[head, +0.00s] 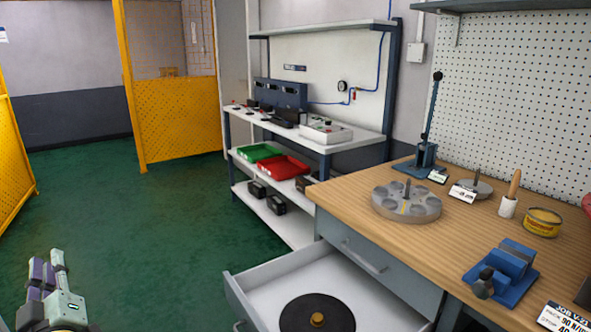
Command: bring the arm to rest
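Part of my arm shows at the bottom left of the head view, over the green floor. What looks like my gripper (48,275) is at its upper end, pointing up, with grey and purple parts. I cannot make out whether its fingers are apart or together. No object shows in it. It is well left of the open drawer (283,268) and the wooden workbench (425,222), touching neither.
The drawer holds a black disc (318,318) with a brass knob. On the workbench are a round grey fixture (406,203), a blue lever press (424,157), a blue vise (503,270) and a yellow tin (542,222). Shelving (270,215) stands behind. Floor at left is clear.

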